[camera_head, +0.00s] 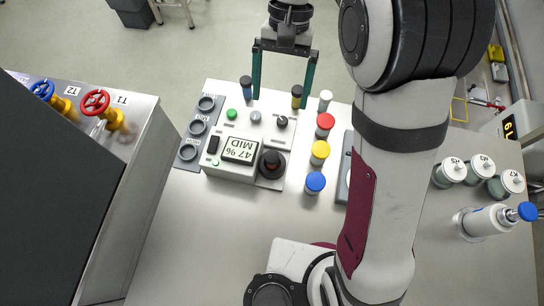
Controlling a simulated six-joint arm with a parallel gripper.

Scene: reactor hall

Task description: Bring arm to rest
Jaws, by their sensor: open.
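My gripper (283,95) hangs at the top middle of the head view, above the back edge of the metal table. Its two teal fingers are spread apart with nothing between them. The fingertips point down toward the control box (228,168), whose display reads 47 % MID. My arm runs from the lower middle up the right of centre and hides part of the table.
A black knob (271,163) sits on the control box. Red, yellow and blue caps (320,152) stand to its right. A grey holder (187,152) has empty round sockets. Jars (453,170) and a blue-topped cylinder (490,220) stand right. A valve cabinet (140,150) stands left. The front-left table is clear.

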